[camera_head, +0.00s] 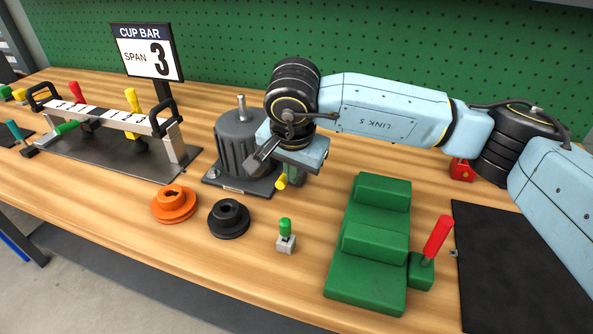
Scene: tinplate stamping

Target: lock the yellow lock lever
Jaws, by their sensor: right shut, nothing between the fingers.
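A small yellow lever end (281,182) shows at the right edge of the grey ribbed motor-like housing (238,140), just below my right gripper (263,160). The rest of this lever is hidden behind the gripper. My right gripper is shut and empty, reaching in from the right over the housing's base plate. I cannot tell whether it touches the yellow lever. Another yellow handle (134,102) stands upright at the cup bar (100,118) on the left. My left gripper is out of view.
An orange flanged ring (173,204), a black one (228,219) and a small green-handled lever (285,231) stand in front. A green stepped block (368,285) with a red lever (437,238) and a black mat (510,270) are at right. A sign (147,55) stands behind the cup bar.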

